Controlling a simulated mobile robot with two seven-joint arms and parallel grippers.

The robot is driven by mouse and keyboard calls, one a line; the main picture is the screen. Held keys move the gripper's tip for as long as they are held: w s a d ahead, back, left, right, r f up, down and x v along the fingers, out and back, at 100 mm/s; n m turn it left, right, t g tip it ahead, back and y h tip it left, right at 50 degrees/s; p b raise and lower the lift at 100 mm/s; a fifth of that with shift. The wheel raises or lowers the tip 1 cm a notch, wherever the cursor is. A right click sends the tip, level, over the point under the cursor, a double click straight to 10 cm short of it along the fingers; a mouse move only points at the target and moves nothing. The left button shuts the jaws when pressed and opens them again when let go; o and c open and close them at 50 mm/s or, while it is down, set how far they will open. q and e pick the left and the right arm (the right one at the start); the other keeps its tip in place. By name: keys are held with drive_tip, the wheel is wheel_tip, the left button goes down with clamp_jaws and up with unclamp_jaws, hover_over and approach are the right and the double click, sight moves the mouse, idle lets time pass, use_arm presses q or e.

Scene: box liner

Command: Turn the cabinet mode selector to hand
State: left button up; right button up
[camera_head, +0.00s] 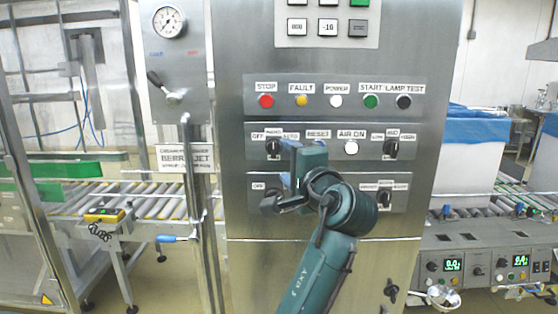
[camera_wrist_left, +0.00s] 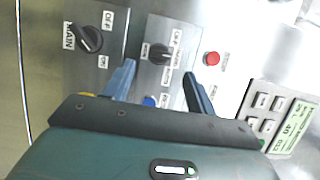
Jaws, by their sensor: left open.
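The mode selector (camera_head: 272,147) is a black knob on the left of the panel's second row, with labels around it, OFF on its left and AUTO on its right. In the left wrist view the selector (camera_wrist_left: 160,54) stands ahead of and between the two blue fingers. My left gripper (camera_wrist_left: 159,70) is open with nothing between its fingers. In the head view my left gripper (camera_head: 287,150) is just right of the selector, over part of the panel. Contact with the knob cannot be told. The knob's exact pointing is too small to read. My right gripper is not in view.
A red stop button (camera_head: 266,101) sits above the selector, with other buttons and lamps along that row. The main switch (camera_head: 270,202) is below, partly covered by my arm. Another black selector (camera_head: 391,148) is at the right. A lever valve (camera_head: 172,97) is left of the cabinet.

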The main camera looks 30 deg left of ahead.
use_arm(q)
drive_tip(key=v, duration=0.6)
drive_tip(key=shift+b, duration=0.45)
